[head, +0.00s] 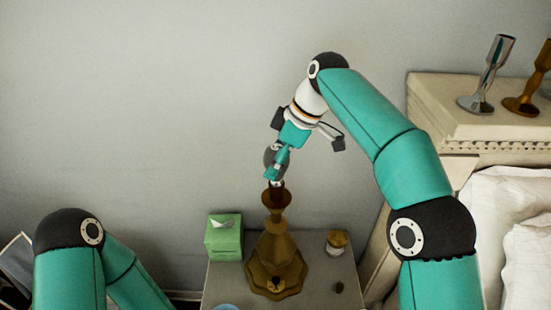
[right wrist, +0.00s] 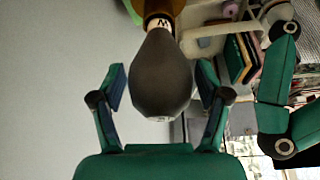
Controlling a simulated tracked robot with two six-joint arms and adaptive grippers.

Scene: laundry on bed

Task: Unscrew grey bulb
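The grey bulb (right wrist: 160,72) is dark and pear-shaped, with its narrow end at a pale marked collar. In the head view the bulb (head: 269,155) shows partly behind my right gripper (head: 276,169), above the brown-gold lamp (head: 277,255). The lamp stands upright on the nightstand (head: 225,283). In the right wrist view my gripper's two fingers stand on either side of the bulb, with a visible gap on each side. The gripper is open and holds nothing. My left arm is at the lower left; its gripper is not in view.
A green tissue box (head: 223,240) stands left of the lamp and a small jar (head: 336,243) stands right of it. The headboard (head: 445,100) at right carries a silver goblet (head: 487,75) and a brown one (head: 530,85). White bedding (head: 510,220) lies below. The wall is bare.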

